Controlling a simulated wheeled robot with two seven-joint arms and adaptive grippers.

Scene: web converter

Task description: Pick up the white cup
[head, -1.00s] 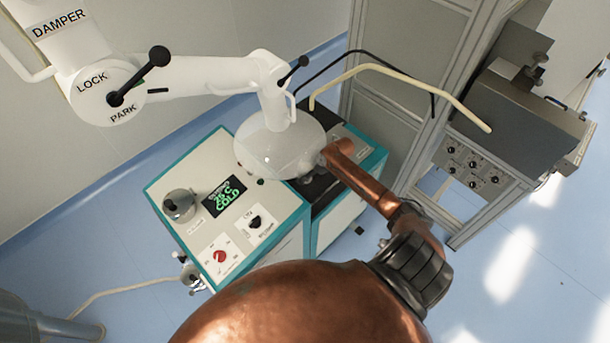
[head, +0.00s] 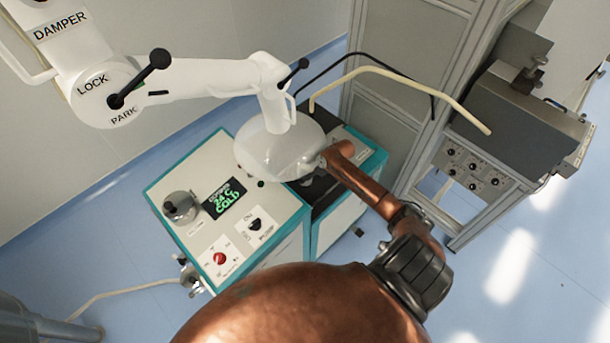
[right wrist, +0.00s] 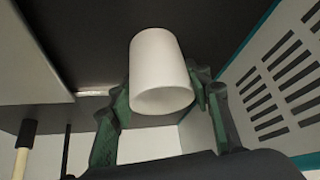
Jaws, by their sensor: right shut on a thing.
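The white cup (right wrist: 158,62) shows in the right wrist view as a plain cylinder between the green-grey fingers of my right gripper (right wrist: 165,92). The fingers are shut on it, one on each side. In the head view my copper right arm reaches up to a white translucent hood, which hides the right gripper and the cup. My left gripper is in neither view.
The white hood (head: 278,143) hangs from a jointed white arm (head: 205,75) over the teal-edged machine (head: 205,160). Its display (head: 223,198) reads 24 C COLD. A metal frame (head: 400,110) and a grey box (head: 520,115) stand to the right. A vented panel (right wrist: 275,85) is beside the cup.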

